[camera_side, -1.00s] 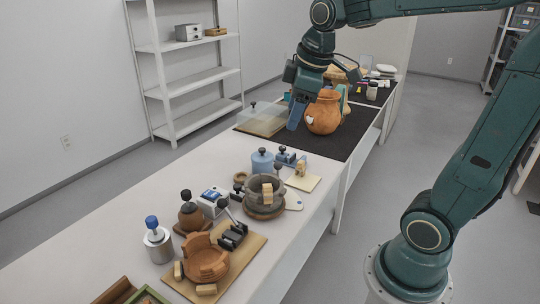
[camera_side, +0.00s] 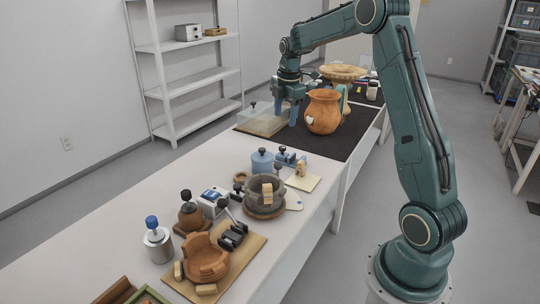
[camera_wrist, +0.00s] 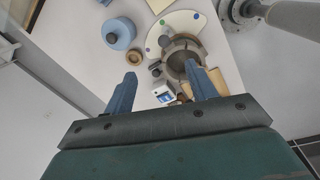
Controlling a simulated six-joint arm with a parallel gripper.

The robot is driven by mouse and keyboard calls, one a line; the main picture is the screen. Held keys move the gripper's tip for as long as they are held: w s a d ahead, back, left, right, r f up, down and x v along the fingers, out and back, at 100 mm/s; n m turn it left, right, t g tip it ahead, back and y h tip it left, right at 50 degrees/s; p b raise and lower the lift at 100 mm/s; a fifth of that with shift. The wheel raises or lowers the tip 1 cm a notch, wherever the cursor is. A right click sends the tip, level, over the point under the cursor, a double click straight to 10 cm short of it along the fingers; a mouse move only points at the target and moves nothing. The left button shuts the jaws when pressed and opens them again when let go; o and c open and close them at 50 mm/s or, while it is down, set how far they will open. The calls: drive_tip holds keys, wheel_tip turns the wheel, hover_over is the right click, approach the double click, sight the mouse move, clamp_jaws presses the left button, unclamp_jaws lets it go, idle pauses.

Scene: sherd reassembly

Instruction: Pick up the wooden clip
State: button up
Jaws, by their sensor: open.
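Small pale wooden clips show in the side view: one (camera_side: 267,193) stands at the grey stone-like pot (camera_side: 254,211), and another (camera_side: 301,169) stands on a cream card (camera_side: 303,182). More lie around the broken terracotta bowl (camera_side: 207,262), including one in front (camera_side: 206,290) and one at its left (camera_side: 178,271). I cannot tell which is meant. My gripper (camera_side: 285,116) is open and empty, far behind these clips, left of the orange jug. In the wrist view my gripper (camera_wrist: 160,78) has its blue fingers apart, and the grey pot (camera_wrist: 183,64) lies beyond the right finger.
The orange jug (camera_side: 323,112) stands on the black mat (camera_side: 345,142) close to my gripper. A clear-topped box (camera_side: 262,122) is at its left. A blue jar (camera_side: 262,162), a brown pot (camera_side: 191,217) and a metal cylinder (camera_side: 158,246) crowd the white table (camera_side: 110,240).

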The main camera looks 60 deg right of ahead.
sight(301, 162)
drive_tip(key=d+f+n+g, duration=0.1)
drive_tip(key=d+f+n, duration=0.3)
drive_tip(key=d+f, duration=0.8)
drive_tip(key=shift+s+d+f+n+y, duration=0.3)
drive_tip(key=shift+s+d+f+y, duration=0.1)
drive_tip(key=shift+f, duration=0.4)
drive_tip(key=shift+f, duration=0.1)
wheel_tip(301, 162, down, 8)
drive_tip(key=shift+r, duration=0.1)
drive_tip(key=shift+w+f, duration=0.1)
drive_tip(key=shift+f, duration=0.15)
drive_tip(key=shift+d+f, duration=0.15)
drive_tip(key=shift+f, duration=1.15)
drive_tip(key=shift+d+f, duration=0.1)
drive_tip(key=shift+f, duration=1.2)
drive_tip(key=c, duration=0.8)
